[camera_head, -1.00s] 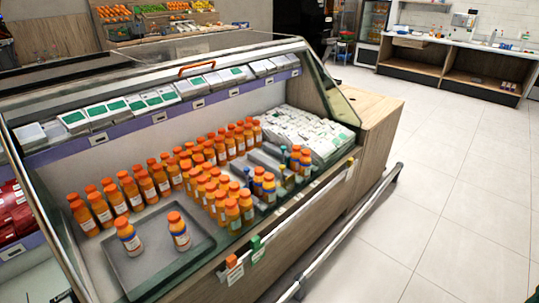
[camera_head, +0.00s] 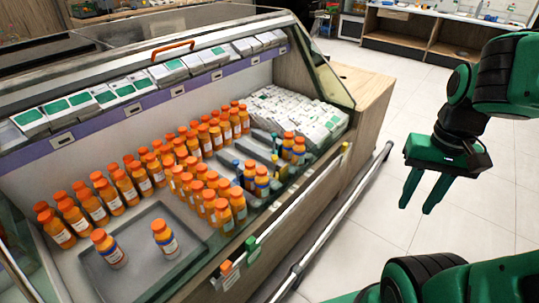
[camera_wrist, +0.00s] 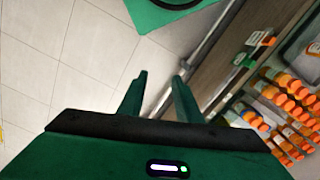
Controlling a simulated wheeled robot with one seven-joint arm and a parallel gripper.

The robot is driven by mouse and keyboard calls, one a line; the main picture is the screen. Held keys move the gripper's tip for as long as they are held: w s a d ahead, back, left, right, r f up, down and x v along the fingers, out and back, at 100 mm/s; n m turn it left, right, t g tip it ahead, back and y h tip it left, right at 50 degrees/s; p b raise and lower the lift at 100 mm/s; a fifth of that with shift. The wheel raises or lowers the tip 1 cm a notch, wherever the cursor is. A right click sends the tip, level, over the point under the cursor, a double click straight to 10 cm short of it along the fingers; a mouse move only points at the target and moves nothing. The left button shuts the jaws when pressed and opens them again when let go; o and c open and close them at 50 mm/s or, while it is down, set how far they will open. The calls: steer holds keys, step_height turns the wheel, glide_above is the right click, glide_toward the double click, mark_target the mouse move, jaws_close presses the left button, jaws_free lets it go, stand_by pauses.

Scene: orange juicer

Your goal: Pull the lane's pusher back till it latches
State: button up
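The bottle lanes are in the chilled display case, with grey lane floors (camera_head: 258,151) showing between rows of orange-capped bottles. Small dark blue and green upright parts stand at these lanes, one green-topped piece (camera_head: 275,139) at the back; I cannot tell which is the lane's pusher or whether any is latched. Two bottles (camera_head: 262,182) stand at the front of one lane. My gripper (camera_head: 416,205) is to the right of the case, out over the floor, fingers pointing down. It is open and empty; its two parted fingers also show in the wrist view (camera_wrist: 159,82).
A grey tray (camera_head: 110,284) with two bottles lies at the case's front left. White cartons (camera_head: 300,113) fill the right end. A metal rail (camera_head: 335,215) runs along the case's front. A slanted glass side (camera_head: 325,80) closes the right end. The tiled floor to the right is clear.

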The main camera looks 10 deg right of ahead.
steer(key=shift+o, duration=1.2)
steer(key=shift+s+r, duration=0.15)
steer(key=shift+s, duration=0.1)
steer(key=n+t, duration=0.5)
glide_above(275, 157)
steer(key=s, duration=0.5)
step_height(275, 157, down, 13)
steer(key=shift+h, duration=0.3)
steer(key=x, duration=1.1)
steer(key=shift+a, duration=0.4)
